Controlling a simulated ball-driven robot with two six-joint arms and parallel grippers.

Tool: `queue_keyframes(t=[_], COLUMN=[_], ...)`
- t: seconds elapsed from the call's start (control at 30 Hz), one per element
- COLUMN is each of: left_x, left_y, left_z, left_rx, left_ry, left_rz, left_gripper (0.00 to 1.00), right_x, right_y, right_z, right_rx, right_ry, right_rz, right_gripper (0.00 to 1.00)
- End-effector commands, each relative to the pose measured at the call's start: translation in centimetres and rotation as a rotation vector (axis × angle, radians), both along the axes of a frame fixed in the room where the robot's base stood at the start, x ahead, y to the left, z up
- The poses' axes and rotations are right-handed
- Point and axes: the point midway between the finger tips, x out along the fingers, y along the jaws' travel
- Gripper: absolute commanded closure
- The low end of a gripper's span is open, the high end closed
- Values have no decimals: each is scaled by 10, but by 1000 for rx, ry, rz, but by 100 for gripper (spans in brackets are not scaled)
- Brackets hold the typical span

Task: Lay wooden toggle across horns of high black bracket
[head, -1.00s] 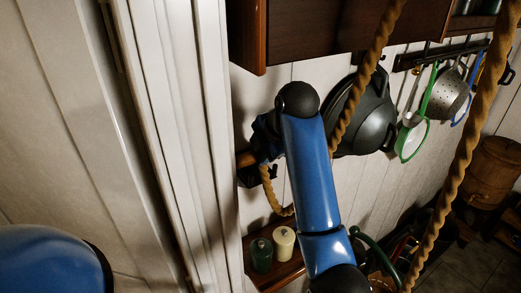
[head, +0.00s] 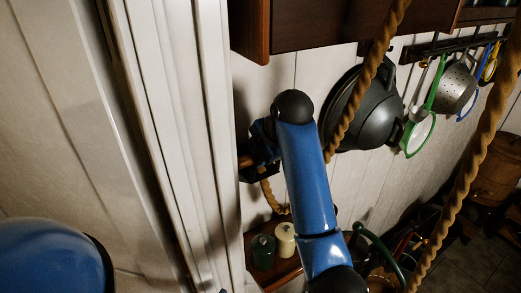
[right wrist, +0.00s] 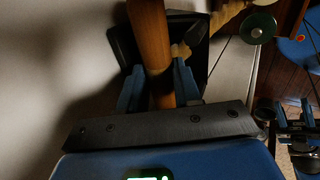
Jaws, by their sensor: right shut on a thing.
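My right gripper (head: 262,150) is by the wall next to the white post. In the right wrist view its two blue fingers (right wrist: 158,88) are shut on the wooden toggle (right wrist: 150,40), a round brown bar. One toggle end (head: 245,160) shows left of the gripper in the head view. The black bracket (head: 258,175) is just below the gripper, partly hidden by it. It also shows behind the toggle in the right wrist view (right wrist: 122,48). Whether the toggle touches its horns I cannot tell.
A rope (head: 268,195) hangs below the bracket toward a small shelf (head: 268,278) with a green jar (head: 263,252) and a cream jar (head: 285,240). A wooden cupboard (head: 310,25) overhangs above.

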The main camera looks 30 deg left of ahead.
Motion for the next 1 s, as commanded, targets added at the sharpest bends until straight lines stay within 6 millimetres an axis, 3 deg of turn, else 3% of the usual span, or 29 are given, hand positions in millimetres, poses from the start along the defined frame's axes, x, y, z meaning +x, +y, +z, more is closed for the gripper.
queue_keyframes(t=[1.0], left_x=[0], left_y=[0], left_z=[0], left_rx=[0], left_ry=[0], left_rz=[0], left_gripper=[57], right_x=[1], right_y=[-4], right_z=[-8], right_rx=[1], right_ry=[-1], right_rz=[0], right_gripper=[99])
